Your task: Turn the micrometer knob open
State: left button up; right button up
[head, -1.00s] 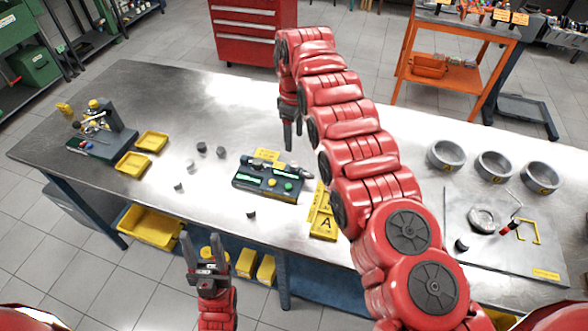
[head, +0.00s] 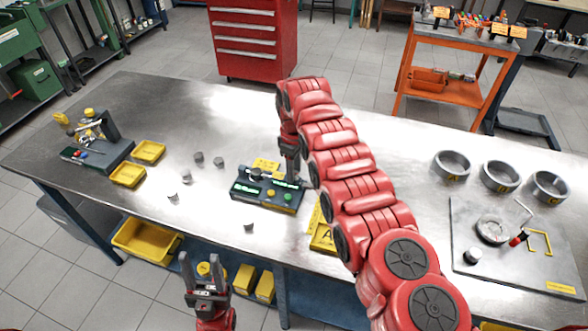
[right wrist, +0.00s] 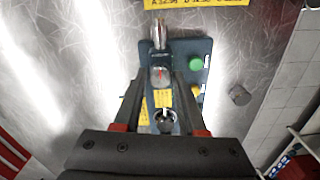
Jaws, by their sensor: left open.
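The micrometer stand (head: 262,200), a dark blue block with green displays and coloured buttons, sits mid-table. My right gripper (head: 293,178) points down at its right end, partly hiding it. In the right wrist view, my right gripper's fingers (right wrist: 161,80) stand apart on either side of a grey part with a red mark (right wrist: 161,77), which looks like the micrometer knob. Contact with it is not clear. A metal spindle end (right wrist: 159,35) shows beyond it. My left gripper (head: 204,262) is open and empty in front of the table's near edge.
Several small grey cylinders (head: 219,162) stand left of the stand. Yellow trays (head: 128,174) and another fixture (head: 95,150) are further left. Grey rings (head: 452,165) and a plate with tools (head: 520,260) are at right.

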grip_shut()
